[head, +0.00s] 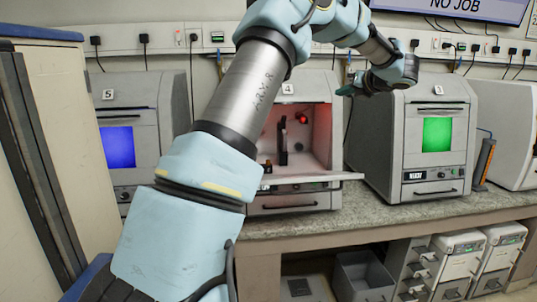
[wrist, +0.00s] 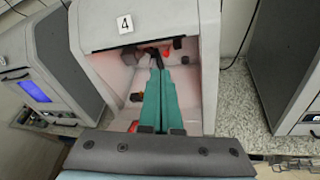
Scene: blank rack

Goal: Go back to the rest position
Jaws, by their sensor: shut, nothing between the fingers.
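My gripper (head: 346,91) is raised in front of the machines at the upper right of the head view, near the top of machine 4 (head: 323,108). In the wrist view its two long teal fingers (wrist: 157,68) lie side by side, shut and empty. They point towards the open, lit chamber of machine 4 (wrist: 112,85), and I cannot tell how far from it they are. My arm crosses the head view and hides part of machine 4's left side.
Machine 4's door (head: 315,180) is folded down over the worktop (head: 400,213). Machine 5 (head: 122,105), with a blue window, stands left. Machine 3 (head: 403,160), with a green window, stands right. A tall cabinet (head: 75,150) is at far left. Grey bins (head: 362,275) sit below.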

